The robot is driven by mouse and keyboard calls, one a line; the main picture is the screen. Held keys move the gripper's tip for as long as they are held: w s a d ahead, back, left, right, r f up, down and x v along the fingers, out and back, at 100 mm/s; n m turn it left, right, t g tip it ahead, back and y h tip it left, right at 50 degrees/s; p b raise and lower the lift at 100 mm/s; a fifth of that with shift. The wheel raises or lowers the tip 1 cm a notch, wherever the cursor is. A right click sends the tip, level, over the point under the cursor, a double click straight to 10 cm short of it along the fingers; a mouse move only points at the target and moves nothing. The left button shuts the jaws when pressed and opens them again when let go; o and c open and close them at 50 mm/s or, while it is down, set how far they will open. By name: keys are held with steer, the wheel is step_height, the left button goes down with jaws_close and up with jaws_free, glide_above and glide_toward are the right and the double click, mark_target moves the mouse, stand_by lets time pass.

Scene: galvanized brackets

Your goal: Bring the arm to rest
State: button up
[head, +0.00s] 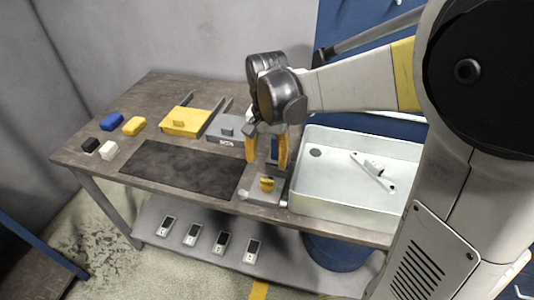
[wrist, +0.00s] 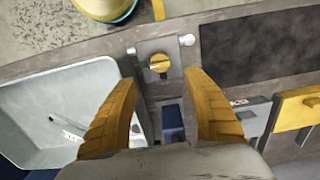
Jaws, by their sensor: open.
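My gripper (head: 266,158) is open, with its two yellow fingers pointing down over the workbench. In the wrist view, the fingers (wrist: 160,78) are spread wide with nothing gripped between them. Below and between them is a grey fixture (head: 256,196) with a yellow knob (head: 267,184); the knob also shows in the wrist view (wrist: 159,62). A small blue patch (wrist: 173,120) shows behind the fixture; I cannot tell what it is. My arm reaches in from the right, bent over the bench.
A pale tray (head: 345,207) holding a metal bracket (head: 372,177) stands right of my gripper. A dark mat (head: 190,172) lies left. Yellow (head: 185,121) and grey (head: 228,130) boxes stand at the back, small blocks at far left. Several devices lie on the lower shelf (head: 265,274).

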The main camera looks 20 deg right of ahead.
steer(key=shift+r, duration=1)
steer(key=s+r+n+t, duration=0.4)
steer(key=s+n+t, duration=0.3)
steer(key=s, duration=0.5)
steer(key=shift+s+r, duration=0.2)
steer(key=shift+s, duration=0.2)
